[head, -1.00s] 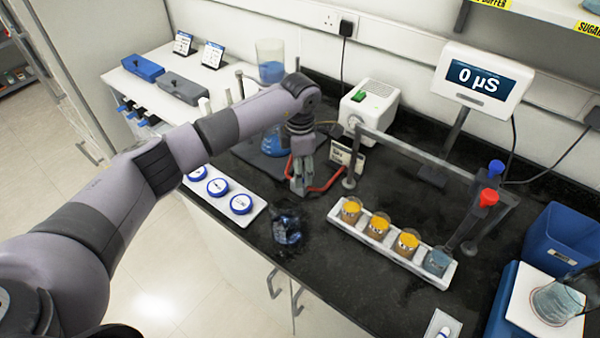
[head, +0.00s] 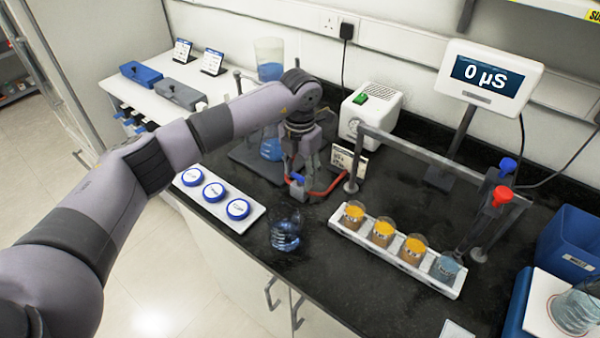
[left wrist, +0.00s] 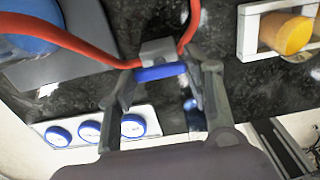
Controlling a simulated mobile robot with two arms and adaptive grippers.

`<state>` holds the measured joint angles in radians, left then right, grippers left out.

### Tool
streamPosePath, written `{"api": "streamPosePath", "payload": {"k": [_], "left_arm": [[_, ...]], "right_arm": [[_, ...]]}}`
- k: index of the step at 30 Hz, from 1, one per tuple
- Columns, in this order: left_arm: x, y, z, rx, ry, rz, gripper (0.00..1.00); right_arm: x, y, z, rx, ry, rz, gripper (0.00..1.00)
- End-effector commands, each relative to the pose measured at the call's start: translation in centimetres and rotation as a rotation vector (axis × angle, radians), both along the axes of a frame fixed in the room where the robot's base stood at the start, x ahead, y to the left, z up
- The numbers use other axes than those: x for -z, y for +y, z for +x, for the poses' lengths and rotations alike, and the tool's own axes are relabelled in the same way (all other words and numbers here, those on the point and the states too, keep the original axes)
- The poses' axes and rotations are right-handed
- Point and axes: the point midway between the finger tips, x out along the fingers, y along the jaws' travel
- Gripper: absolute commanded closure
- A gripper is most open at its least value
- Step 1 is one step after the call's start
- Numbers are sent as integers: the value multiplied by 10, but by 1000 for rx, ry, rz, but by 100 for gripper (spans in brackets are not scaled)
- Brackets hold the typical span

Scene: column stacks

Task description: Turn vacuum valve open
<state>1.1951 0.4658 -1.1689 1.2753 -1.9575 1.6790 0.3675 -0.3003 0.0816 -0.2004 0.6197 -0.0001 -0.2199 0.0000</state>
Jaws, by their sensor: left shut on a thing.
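The vacuum valve has a blue lever handle (left wrist: 160,72) on a small grey body (left wrist: 158,50), with red tubing (left wrist: 75,45) running from it on both sides. In the left wrist view the handle lies crosswise between my left gripper's fingers (left wrist: 162,85), with a finger at each end. In the head view my left gripper (head: 298,178) points down at the valve, shut on the blue handle (head: 297,180). The fingers and wrist hide part of the valve body. The red tubing also shows beside it in the head view (head: 332,187). My right gripper is not in view.
A glass beaker of blue liquid (head: 285,235) stands just in front of the valve. A white rack (head: 345,231) of small beakers is to the right, and a tray of blue-lidded dishes (head: 246,221) to the left. A white pump (head: 370,110) stands behind.

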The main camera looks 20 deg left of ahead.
Motion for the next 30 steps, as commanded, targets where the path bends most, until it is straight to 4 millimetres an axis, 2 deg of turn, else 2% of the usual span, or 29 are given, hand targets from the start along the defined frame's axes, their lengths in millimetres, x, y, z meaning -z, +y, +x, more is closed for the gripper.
{"api": "streamPosePath", "payload": {"k": [15, 16, 24, 30], "left_arm": [[-2, 1, 1, -24, -4, 0, 81], [-2, 1, 1, -23, -4, 0, 52], [-1, 0, 1, -21, -2, 0, 34], [0, 0, 0, -20, -1, 1, 33]], "right_arm": [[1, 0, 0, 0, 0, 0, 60], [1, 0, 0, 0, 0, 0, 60], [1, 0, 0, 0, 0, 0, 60], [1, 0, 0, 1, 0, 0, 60]]}}
